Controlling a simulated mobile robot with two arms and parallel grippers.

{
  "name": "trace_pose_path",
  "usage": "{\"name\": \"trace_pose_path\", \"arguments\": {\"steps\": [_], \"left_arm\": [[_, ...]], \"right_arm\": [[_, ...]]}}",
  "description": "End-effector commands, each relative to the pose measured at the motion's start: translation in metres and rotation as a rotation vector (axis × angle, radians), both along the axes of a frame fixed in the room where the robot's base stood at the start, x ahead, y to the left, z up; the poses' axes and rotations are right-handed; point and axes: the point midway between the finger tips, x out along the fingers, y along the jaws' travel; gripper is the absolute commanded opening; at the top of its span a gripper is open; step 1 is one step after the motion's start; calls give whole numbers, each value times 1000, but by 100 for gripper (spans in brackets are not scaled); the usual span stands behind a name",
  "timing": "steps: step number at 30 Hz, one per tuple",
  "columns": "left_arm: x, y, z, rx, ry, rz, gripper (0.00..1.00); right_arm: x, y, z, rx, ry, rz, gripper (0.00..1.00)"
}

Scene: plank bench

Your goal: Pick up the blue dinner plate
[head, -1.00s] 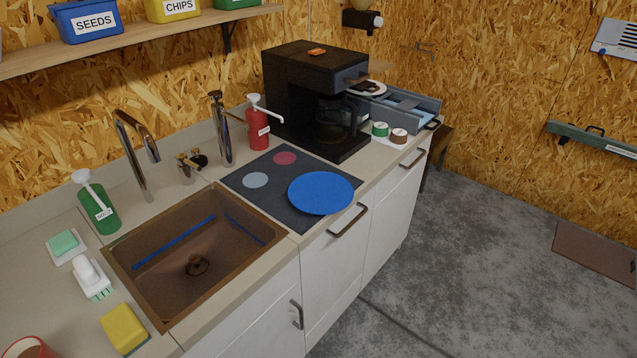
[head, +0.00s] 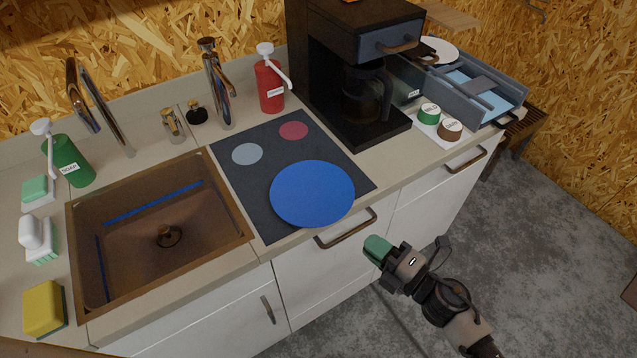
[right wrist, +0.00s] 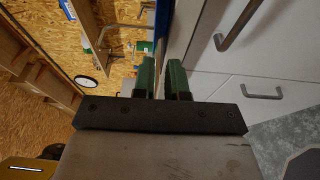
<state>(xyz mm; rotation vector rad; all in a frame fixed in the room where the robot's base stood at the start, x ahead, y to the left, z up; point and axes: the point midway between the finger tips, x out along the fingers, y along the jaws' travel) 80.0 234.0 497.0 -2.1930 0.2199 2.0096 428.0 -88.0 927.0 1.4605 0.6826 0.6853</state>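The blue dinner plate (head: 312,193) lies on the dark mat (head: 250,195) on the counter, right of the sink. Its near edge reaches close to the counter's front edge. My right gripper (head: 378,249) is in front of the counter, to the lower right of the plate and apart from it. In the right wrist view, its green fingers (right wrist: 162,78) stand apart with a narrow gap and nothing held between them. A blue strip (right wrist: 163,30) beyond the gap looks like the plate's edge. My left gripper is not in view.
A drawer handle (head: 346,229) sticks out below the plate, near my right gripper. The coffee machine (head: 355,80) and a red pump bottle (head: 270,82) stand behind the mat. The sink (head: 240,225) is to the left.

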Motion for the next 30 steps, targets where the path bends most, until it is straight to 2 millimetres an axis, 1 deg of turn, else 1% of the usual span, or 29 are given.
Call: {"name": "trace_pose_path", "arguments": {"steps": [1,6,13,18,21,25,30], "left_arm": [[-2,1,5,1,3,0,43],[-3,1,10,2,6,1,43],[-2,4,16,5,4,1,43],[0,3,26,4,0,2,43],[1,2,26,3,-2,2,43],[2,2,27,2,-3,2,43],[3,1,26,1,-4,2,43]], "right_arm": [[6,7,4,3,-1,0,13],[24,27,3,3,1,-2,13],[36,40,3,4,3,-4,13],[55,57,6,5,3,-4,13],[63,67,4,4,3,-4,13],[66,72,2,2,4,-3,13],[66,72,2,2,4,-3,13]]}}
